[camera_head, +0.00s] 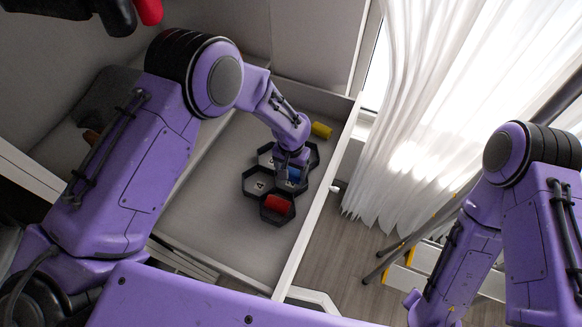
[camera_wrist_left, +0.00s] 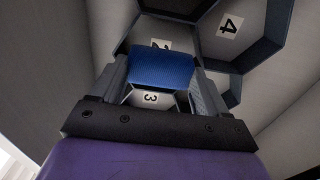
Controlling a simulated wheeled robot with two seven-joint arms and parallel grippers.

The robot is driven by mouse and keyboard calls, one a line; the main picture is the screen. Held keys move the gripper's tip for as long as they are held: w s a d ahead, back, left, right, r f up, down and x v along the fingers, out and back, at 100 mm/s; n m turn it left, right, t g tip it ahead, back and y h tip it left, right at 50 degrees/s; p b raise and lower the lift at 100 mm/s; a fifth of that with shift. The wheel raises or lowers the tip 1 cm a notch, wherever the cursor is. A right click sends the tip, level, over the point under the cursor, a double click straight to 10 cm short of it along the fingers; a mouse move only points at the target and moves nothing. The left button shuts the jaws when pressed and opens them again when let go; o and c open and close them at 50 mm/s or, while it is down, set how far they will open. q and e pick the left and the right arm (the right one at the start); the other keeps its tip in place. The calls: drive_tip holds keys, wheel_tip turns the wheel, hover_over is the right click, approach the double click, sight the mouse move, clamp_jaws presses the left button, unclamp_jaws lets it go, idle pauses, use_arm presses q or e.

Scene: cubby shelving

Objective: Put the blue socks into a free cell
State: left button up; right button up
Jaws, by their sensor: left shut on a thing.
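The blue socks (camera_head: 294,174) show as a small blue roll at the hexagonal cell organizer (camera_head: 249,188) in the open drawer. My left gripper (camera_head: 291,163) reaches down over the organizer and is shut on them. In the left wrist view the blue socks (camera_wrist_left: 162,68) sit between the two fingers (camera_wrist_left: 160,88), with labels 2 and 3 showing around them. Whether the socks touch a cell floor cannot be told. The cell labelled 4 (camera_wrist_left: 229,25) looks empty. My right gripper is not in view.
A red roll (camera_head: 276,204) lies in the organizer's nearest cell. A yellow roll (camera_head: 321,130) lies outside the organizer near the drawer's far corner. The drawer wall (camera_head: 318,211) runs close along the right. The drawer floor left of the organizer is clear.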

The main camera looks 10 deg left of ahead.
use_arm(q)
drive_tip(key=o, duration=1)
drive_tip(key=shift+r, duration=0.1)
wheel_tip(320, 180, up, 10)
drive_tip(key=shift+r, duration=0.2)
drive_tip(key=shift+r, duration=0.1)
